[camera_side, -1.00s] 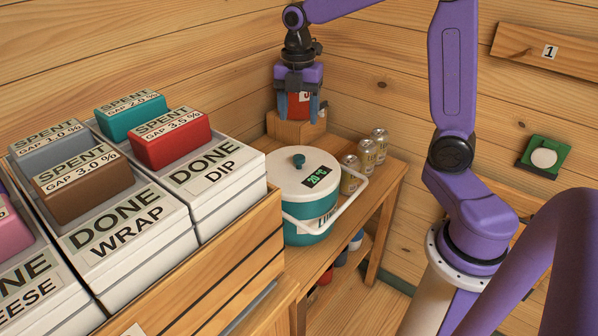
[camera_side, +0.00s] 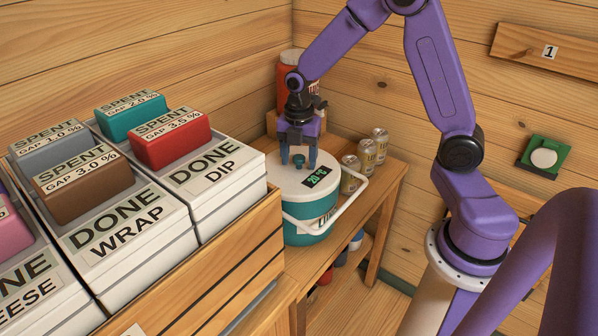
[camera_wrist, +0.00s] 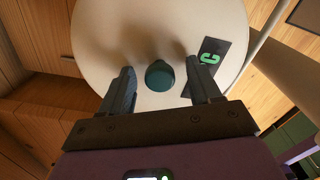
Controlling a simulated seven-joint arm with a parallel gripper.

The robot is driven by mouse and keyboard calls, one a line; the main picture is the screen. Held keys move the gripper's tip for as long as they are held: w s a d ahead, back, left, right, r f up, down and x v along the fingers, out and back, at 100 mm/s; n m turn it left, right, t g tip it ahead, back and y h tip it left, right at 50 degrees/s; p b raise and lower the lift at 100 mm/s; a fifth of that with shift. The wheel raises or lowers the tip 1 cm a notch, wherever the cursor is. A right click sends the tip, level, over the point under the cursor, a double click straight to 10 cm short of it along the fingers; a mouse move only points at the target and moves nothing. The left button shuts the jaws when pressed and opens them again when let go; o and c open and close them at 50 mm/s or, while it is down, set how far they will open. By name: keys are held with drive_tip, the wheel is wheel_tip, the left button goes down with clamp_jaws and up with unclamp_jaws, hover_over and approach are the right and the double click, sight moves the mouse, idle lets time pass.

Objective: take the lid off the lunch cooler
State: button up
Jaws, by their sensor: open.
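The lunch cooler (camera_side: 306,229) is a round teal tub with a white handle, standing on the wooden bench. Its white lid (camera_side: 279,187) is on it, with a teal knob (camera_side: 298,160) in the middle and a black display reading 20 °C (camera_side: 316,176). My gripper (camera_side: 298,162) is directly above the lid, pointing down, with its fingers open on either side of the knob. In the wrist view the knob (camera_wrist: 159,76) lies between the two fingertips (camera_wrist: 159,75), with a gap on each side. Nothing is held.
Several gold cans (camera_side: 366,157) stand right of the cooler. A red container (camera_side: 289,82) stands behind my gripper on a wooden block. A wooden crate (camera_side: 240,260) of labelled DONE boxes (camera_side: 215,195) fills the left. A green panel with a white disc (camera_side: 543,157) is on the right wall.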

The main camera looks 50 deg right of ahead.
drive_tip(key=shift+f, duration=0.25)
clamp_jaws()
drive_tip(key=shift+r, duration=0.15)
